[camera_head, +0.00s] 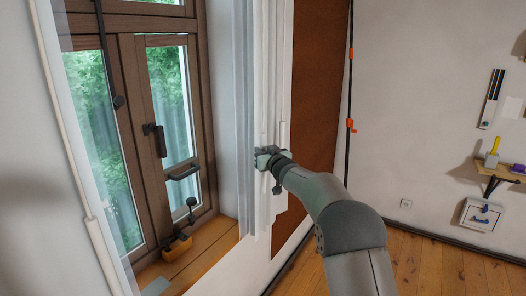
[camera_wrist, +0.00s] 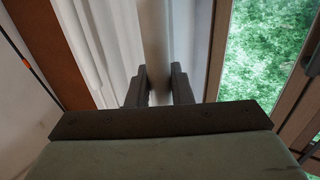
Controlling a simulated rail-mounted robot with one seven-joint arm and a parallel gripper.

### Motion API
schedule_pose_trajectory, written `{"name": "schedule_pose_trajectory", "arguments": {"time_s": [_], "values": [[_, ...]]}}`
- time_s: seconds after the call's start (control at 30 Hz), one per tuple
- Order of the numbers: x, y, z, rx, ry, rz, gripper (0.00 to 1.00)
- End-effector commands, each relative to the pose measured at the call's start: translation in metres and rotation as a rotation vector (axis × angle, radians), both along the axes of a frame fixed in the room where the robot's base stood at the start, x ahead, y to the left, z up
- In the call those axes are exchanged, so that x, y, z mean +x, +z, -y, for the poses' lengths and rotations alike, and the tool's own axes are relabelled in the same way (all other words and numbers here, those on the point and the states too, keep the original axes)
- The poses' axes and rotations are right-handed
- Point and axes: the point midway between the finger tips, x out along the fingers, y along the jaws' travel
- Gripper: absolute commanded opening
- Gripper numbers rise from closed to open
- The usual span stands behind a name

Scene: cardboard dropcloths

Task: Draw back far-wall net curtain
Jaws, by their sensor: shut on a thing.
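The net curtain (camera_head: 270,75) hangs gathered in white folds at the right side of the window. A thin sheer strip (camera_head: 95,160) also hangs at the window's left side. My gripper (camera_head: 264,155) is at the right bunch, about halfway up the window. In the wrist view, my gripper (camera_wrist: 159,88) has its two fingers on either side of a pale vertical edge piece of the curtain (camera_wrist: 155,35) and is shut on it. White curtain folds (camera_wrist: 98,40) hang to the left of the fingers. The exact contact is partly hidden by the fingers.
The brown-framed window (camera_head: 165,120) has dark handles and a wooden sill (camera_head: 205,255) with a small yellow-and-dark item (camera_head: 176,246). A brown panel (camera_head: 318,90) stands right of the curtain. A small shelf (camera_head: 500,170) and wall box (camera_head: 481,215) are at the right. Floor there is clear.

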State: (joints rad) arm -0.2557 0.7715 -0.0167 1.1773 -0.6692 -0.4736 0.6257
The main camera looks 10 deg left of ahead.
Motion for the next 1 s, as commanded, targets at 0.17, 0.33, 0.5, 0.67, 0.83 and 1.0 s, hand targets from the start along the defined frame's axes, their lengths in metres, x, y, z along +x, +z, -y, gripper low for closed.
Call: {"name": "schedule_pose_trajectory", "arguments": {"time_s": [0.17, 0.33, 0.5, 0.67, 0.83, 1.0], "values": [[0.000, 0.000, 0.001, 0.001, -0.001, 0.001, 0.00], [0.000, 0.000, 0.001, 0.000, -0.001, 0.001, 0.00], [0.000, 0.000, 0.000, -0.001, 0.000, 0.001, 0.39], [0.000, 0.000, 0.000, 0.000, 0.000, 0.000, 0.39], [-0.002, -0.001, 0.002, 0.000, 0.000, 0.000, 0.39], [-0.021, -0.002, 0.013, 0.001, -0.001, -0.001, 0.39]]}}
